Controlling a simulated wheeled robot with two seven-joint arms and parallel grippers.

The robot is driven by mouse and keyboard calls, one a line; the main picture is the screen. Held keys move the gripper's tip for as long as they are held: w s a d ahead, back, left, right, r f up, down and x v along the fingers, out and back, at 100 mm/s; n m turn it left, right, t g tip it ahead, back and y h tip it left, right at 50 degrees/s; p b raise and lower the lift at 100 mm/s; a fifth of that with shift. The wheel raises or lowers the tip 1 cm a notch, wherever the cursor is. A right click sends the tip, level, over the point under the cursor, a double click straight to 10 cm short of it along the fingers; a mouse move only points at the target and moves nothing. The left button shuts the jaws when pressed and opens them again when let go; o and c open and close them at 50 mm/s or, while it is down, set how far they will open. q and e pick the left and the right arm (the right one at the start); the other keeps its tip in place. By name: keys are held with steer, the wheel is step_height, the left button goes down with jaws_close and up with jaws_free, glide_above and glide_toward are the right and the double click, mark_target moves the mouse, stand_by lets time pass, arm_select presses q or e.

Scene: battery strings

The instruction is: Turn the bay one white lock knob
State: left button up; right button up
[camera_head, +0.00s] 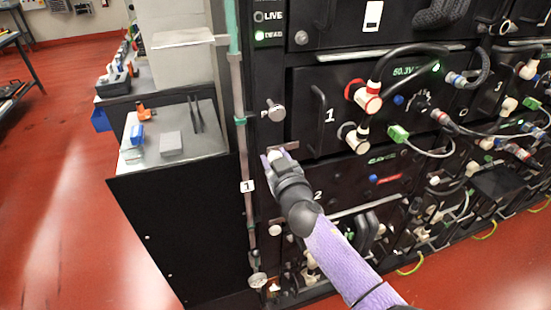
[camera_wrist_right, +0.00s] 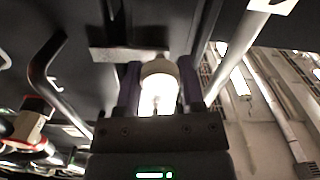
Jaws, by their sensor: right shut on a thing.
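The white lock knob (camera_wrist_right: 158,88) shows in the right wrist view between the two purple fingers of my right gripper (camera_wrist_right: 158,95), which is shut on it. A flat metal latch bar (camera_wrist_right: 125,53) crosses just behind the knob. In the head view my right gripper (camera_head: 272,160) is at the left edge of the rack, low beside the bay marked 1 (camera_head: 329,115), and mostly hides the knob. The end of the latch bar (camera_head: 287,147) shows just above the fingers. My left gripper is not in view.
Another knob (camera_head: 274,110) sits above on the rack's frame. A black bay handle (camera_head: 322,118) stands close to the right, near red and white cable plugs (camera_head: 366,97). A vertical pipe (camera_head: 238,130) runs at left, beside a cabinet top (camera_head: 190,150) with small tools.

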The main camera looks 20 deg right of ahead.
steer(key=shift+n, duration=0.4)
jaws_close()
steer(key=n, duration=0.8)
steer(key=shift+n, duration=0.3)
steer(key=n, duration=0.4)
steer(key=shift+n, duration=2.2)
steer(key=o, duration=1.1)
jaws_free()
